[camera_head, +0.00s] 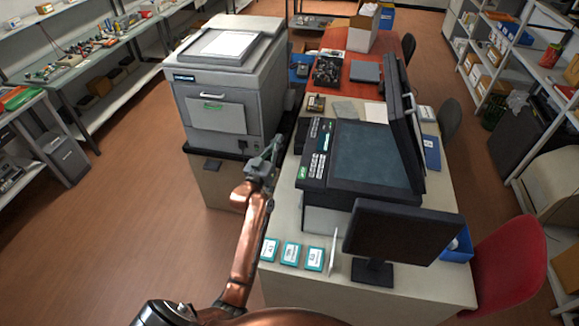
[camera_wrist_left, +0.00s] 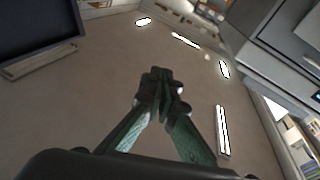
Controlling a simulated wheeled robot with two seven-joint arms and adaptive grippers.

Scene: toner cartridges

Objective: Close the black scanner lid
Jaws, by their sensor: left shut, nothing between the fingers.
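The black scanner (camera_head: 330,150) sits on the desk with its dark glass bed (camera_head: 372,155) uncovered. Its black lid (camera_head: 400,115) stands raised, nearly upright, along the right side of the bed. My left gripper (camera_head: 274,146) is shut and empty, left of the scanner and apart from the lid. In the left wrist view its fingertips (camera_wrist_left: 160,76) meet, with the ceiling behind them. A dark panel (camera_wrist_left: 38,28) shows at upper left there; I cannot tell whether it is the lid. My right gripper is not in view.
A monitor (camera_head: 400,236) stands in front of the scanner, close to the lid's near end. A large grey printer (camera_head: 222,95) stands to the left of my gripper. Several small teal-edged boxes (camera_head: 291,254) lie at the desk's front left. A red chair (camera_head: 508,262) is at right.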

